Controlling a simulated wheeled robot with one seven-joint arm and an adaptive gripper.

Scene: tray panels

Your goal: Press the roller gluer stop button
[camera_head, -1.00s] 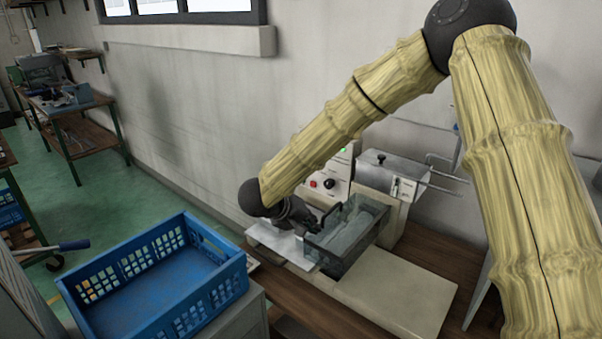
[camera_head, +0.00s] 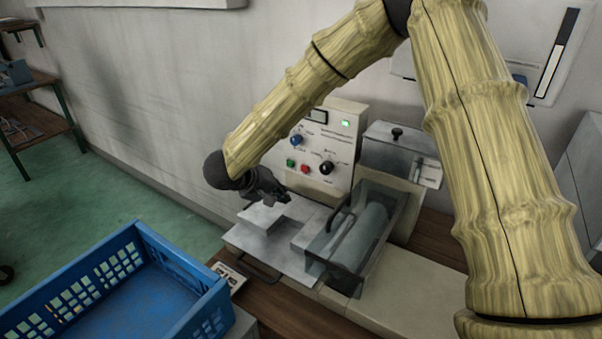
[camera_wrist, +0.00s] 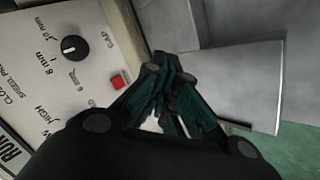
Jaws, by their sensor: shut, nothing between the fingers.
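The roller gluer's cream control panel (camera_head: 325,145) stands upright against the wall. Low on its face are a red button (camera_head: 305,168), a green button (camera_head: 291,162) and a black knob (camera_head: 326,167). A blue knob (camera_head: 296,140) is above them. My gripper (camera_head: 284,197) is shut and empty, below and in front of the buttons and above the metal plate. In the wrist view the red button (camera_wrist: 118,82) lies just left of my gripper's fingers (camera_wrist: 164,68), apart from them. The green button cannot be made out there.
A glass-sided roller trough (camera_head: 338,262) stands right of my gripper, and a metal box (camera_head: 392,150) right of the panel. The metal plate (camera_head: 262,252) lies below. A blue crate (camera_head: 185,262) is at the lower left.

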